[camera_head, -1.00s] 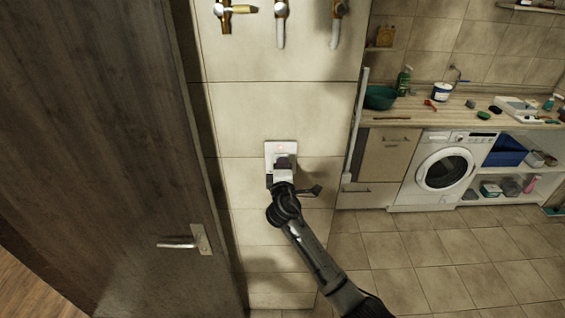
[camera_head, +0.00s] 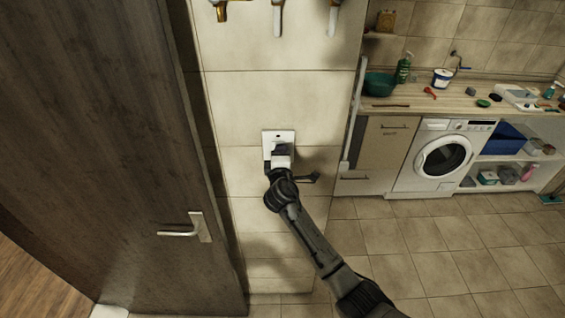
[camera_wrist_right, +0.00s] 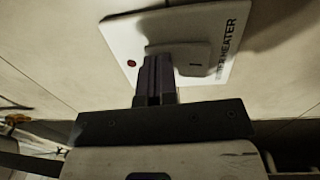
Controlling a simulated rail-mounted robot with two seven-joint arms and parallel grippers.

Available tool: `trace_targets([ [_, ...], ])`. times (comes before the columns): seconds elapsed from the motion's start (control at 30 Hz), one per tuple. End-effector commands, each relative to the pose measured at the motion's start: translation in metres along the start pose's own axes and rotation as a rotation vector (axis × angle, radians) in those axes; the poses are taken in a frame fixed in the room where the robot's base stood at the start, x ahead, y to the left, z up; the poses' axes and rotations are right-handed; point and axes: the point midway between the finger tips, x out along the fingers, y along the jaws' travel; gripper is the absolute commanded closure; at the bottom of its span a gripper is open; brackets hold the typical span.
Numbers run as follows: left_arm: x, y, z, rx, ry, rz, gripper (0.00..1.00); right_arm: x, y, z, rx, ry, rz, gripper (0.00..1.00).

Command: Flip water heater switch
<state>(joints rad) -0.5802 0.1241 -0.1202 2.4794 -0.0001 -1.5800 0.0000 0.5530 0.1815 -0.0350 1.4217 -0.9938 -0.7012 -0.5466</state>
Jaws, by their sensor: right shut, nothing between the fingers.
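The water heater switch is a white wall plate (camera_head: 272,136), labelled "HEATER" in the wrist view (camera_wrist_right: 225,65), where part of the label is hidden. A white rocker (camera_wrist_right: 196,57) sits on it, with a small dull red indicator (camera_wrist_right: 131,63) beside it. My right gripper (camera_head: 281,148) is at the plate, covering its lower part in the head view. In the wrist view its fingers (camera_wrist_right: 155,62) are shut together and empty, with their tips at the rocker's edge. I cannot tell whether they touch it. My left gripper is not in view.
A dark door (camera_head: 100,130) with a lever handle (camera_head: 185,230) stands at left. Pipes with valves (camera_head: 278,15) hang above the plate. At right are a counter (camera_head: 440,100) with clutter and a washing machine (camera_head: 440,157). The tiled floor between is clear.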

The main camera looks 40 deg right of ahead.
Motion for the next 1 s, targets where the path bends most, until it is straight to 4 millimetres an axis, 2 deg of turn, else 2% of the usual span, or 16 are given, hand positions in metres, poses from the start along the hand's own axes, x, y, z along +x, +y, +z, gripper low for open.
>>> trace_targets([
  [0.2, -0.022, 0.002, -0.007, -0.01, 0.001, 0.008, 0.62, -0.038, 0.01, -0.013, 0.005, 0.019, -0.005, 1.0],
  [0.27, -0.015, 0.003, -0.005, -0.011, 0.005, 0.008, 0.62, -0.05, 0.006, -0.013, 0.006, 0.02, -0.002, 1.0],
  [0.6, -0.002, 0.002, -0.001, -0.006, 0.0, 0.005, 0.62, -0.108, 0.018, -0.012, 0.005, 0.019, -0.002, 1.0],
  [0.8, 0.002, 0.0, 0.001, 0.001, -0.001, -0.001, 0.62, -0.128, 0.023, -0.011, 0.005, 0.018, -0.003, 1.0],
  [1.0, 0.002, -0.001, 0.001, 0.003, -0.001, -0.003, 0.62, -0.135, 0.025, -0.011, 0.003, 0.018, -0.003, 1.0],
])
